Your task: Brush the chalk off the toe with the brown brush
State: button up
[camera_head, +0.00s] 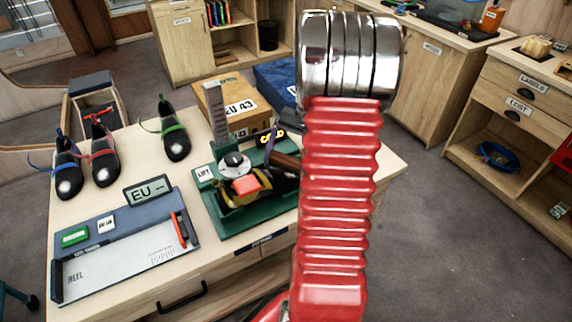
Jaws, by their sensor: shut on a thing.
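A brown piece (287,161), possibly the brush, slants across the stand and runs behind my red arm. I cannot make out its bristles. Chalk on the toe cannot be told at this size. My arm stands in front of the stand's right side, and I cannot make out my gripper; it seems hidden behind the arm.
Several black shoes with coloured laces (176,138) stand at the table's back left. A grey measuring tray (128,256) with a EU display (147,189) lies at the front left. A brown EU 43 box (240,115) and a blue box (274,80) stand behind the stand. Drawers (520,95) are at right.

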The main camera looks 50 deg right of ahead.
jog(key=shift+v, duration=1.9)
jog(key=shift+v, duration=1.45)
jog(key=shift+f, duration=0.15)
jog(key=shift+a+x, duration=0.15)
jog(key=shift+x, duration=1.65)
jog(key=shift+a+x, duration=0.15)
jog(key=shift+x, duration=1.6)
jog(key=shift+a+f, duration=0.2)
jog(key=shift+f, duration=0.35)
jog(key=shift+s+d+f, duration=0.2)
jog(key=shift+d+f, duration=0.05)
jog(key=shift+d, duration=0.5)
jog(key=shift+s+d+f, duration=0.2)
jog(key=shift+d+f, duration=0.05)
jog(key=shift+d, duration=0.45)
